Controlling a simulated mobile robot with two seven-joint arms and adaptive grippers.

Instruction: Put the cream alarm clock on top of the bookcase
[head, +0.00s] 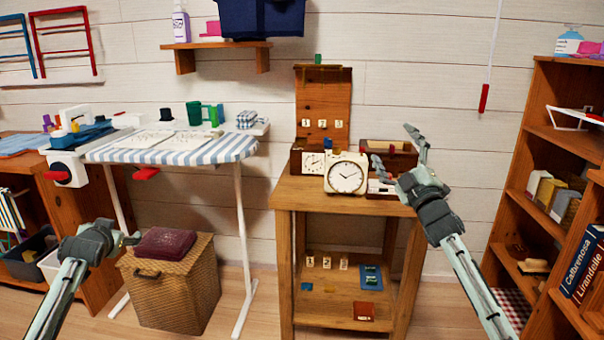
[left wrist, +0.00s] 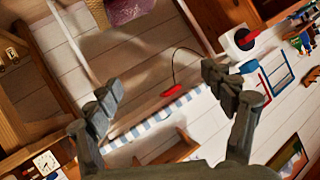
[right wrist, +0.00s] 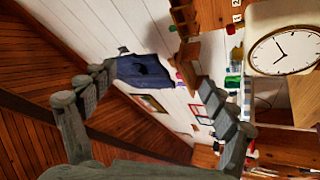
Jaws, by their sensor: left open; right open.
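The cream alarm clock (head: 346,175) stands upright at the front of a wooden side table, its round white face toward me. It also shows large at the right of the right wrist view (right wrist: 284,50). My right gripper (head: 398,154) is open and empty, just right of the clock and apart from it. My left gripper (head: 128,238) is open and empty at the lower left, near the wicker hamper; its fingers also show in the left wrist view (left wrist: 168,92). The bookcase (head: 520,165) stands at the right; part of its top shows at the upper right.
On the bookcase top are a bottle (head: 568,42) and pink items. The side table (head: 300,190) also holds a smaller white clock (head: 313,163) and small boxes behind the clock. An ironing board (head: 190,148) and a wicker hamper (head: 172,290) stand left. Bare wall lies between table and bookcase.

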